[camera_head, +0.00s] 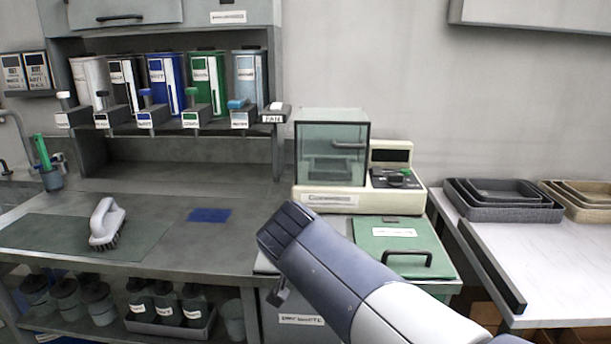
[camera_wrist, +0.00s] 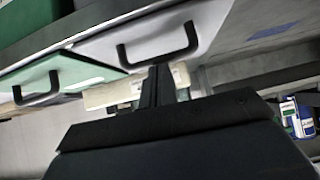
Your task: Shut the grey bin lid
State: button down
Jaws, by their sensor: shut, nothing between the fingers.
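The grey bin (camera_head: 300,320), with a label on its front, stands right of the workbench. In the head view my arm hides most of its lid; only a strip of the lid's left edge (camera_head: 264,264) shows, about level with the green lid beside it. In the wrist view the pale grey lid (camera_wrist: 210,14) shows with its dark bar handle (camera_wrist: 160,56). My gripper (camera_wrist: 158,72) is shut and empty, its tips by the handle; whether they touch it I cannot tell. In the head view a small part of my gripper (camera_head: 279,292) shows below the arm.
A green lid (camera_head: 385,246) with a black handle (camera_head: 408,258) lies flat just right of the grey bin. A glass-cased balance (camera_head: 332,150) stands behind. The workbench (camera_head: 215,255) is left, holding a brush (camera_head: 106,222). Trays (camera_head: 505,207) stand on a right-hand counter.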

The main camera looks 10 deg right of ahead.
jog(key=shift+s+f+b, duration=0.1)
jog(key=shift+f+b, duration=0.2)
jog(key=shift+r, duration=0.1)
dwell(0.4)
